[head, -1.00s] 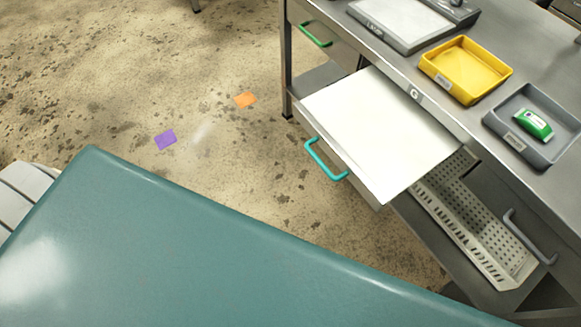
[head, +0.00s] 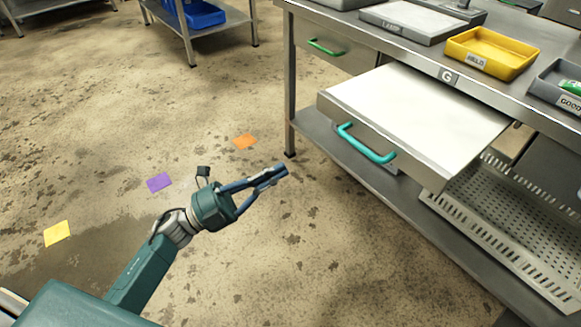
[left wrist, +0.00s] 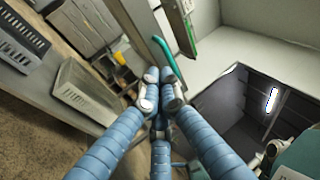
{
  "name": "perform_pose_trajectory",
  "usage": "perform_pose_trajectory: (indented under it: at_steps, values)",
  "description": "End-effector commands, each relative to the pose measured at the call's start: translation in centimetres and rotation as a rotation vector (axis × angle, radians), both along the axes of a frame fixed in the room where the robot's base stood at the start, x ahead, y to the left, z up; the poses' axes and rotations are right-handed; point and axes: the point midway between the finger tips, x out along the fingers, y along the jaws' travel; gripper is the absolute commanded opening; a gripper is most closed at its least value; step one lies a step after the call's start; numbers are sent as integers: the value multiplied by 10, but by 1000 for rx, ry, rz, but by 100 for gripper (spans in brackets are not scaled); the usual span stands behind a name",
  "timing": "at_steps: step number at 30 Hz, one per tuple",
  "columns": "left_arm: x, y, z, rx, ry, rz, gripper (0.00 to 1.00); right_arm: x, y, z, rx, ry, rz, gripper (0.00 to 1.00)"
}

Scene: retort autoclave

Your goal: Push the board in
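The white board (head: 415,108) sticks out from under the bench top below the "G" label. Its grey front (head: 390,145) carries a teal handle (head: 366,143), and the board looks level. My left gripper (head: 281,172) is in front of the board, left of and lower than the handle in the picture, apart from it. Its blue fingers meet at the tips with nothing between them. In the left wrist view the fingertips (left wrist: 160,88) are together, and a teal handle (left wrist: 168,58) shows beyond them. My right gripper is in neither view.
A green-handled drawer (head: 330,48) is left of the board. Floor before the bench is open.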

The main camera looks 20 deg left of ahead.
Motion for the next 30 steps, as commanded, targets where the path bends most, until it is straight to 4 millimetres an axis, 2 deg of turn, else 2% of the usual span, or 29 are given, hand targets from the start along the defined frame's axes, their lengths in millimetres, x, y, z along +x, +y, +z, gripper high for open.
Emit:
perform_pose_trajectory:
  at_steps: [15, 21, 30]
  values:
    - [59, -75, 40, -4, 0, 1, 0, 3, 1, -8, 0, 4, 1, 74]
    - [71, -90, 46, -3, 3, 3, 0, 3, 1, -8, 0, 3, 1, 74]
    - [73, -93, 47, -3, 4, 3, 0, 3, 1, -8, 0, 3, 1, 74]
